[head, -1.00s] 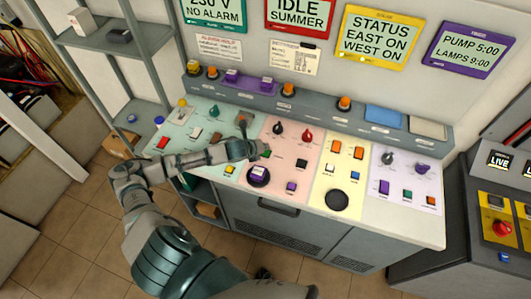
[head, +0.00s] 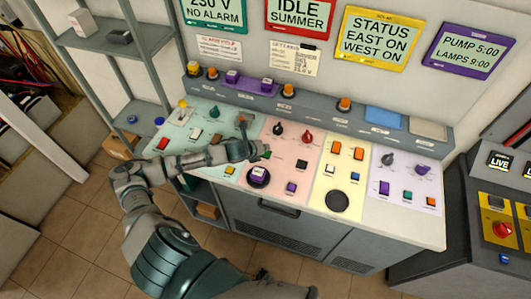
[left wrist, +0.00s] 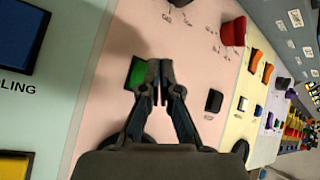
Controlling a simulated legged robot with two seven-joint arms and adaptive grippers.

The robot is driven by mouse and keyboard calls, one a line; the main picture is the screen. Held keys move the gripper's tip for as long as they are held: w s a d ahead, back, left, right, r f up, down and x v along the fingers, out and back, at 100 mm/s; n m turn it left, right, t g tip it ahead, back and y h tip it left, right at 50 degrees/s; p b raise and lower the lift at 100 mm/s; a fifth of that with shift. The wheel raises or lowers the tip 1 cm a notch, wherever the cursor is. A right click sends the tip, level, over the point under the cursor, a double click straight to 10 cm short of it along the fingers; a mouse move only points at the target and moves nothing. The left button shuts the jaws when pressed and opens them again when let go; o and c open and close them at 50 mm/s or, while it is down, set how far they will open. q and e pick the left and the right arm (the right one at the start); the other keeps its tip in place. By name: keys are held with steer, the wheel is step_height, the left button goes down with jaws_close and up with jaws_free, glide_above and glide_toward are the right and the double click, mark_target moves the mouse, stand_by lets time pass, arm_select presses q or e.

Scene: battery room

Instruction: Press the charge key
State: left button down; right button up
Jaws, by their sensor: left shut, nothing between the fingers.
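My left gripper (head: 257,150) is shut and empty over the pink panel, its arm reaching in from the left. In the left wrist view the closed fingertips (left wrist: 159,68) are beside a green key (left wrist: 135,73), overlapping its right edge in the picture. I cannot tell whether they touch it. The green key shows only as a sliver in the head view (head: 267,155), by the fingertips. No label reading "charge" is legible, so I cannot tell which key is the charge key. My right gripper is not in view.
The sloping console (head: 395,222) carries several other keys and knobs close by. A grey shelf (head: 112,45) rises at left.

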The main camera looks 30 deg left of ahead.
arm_select(q)
steer(key=shift+f+p, duration=0.25)
steer(key=shift+p, duration=0.05)
steer(key=shift+s+f, duration=0.1)
steer(key=shift+f, duration=0.5)
stand_by(0.9)
steer(key=shift+r+p, duration=0.95)
steer(key=shift+p, duration=0.2)
step_height(320, 180, up, 5)
steer(key=p, duration=0.6)
steer(key=shift+r, duration=0.1)
steer(key=shift+d, duration=0.1)
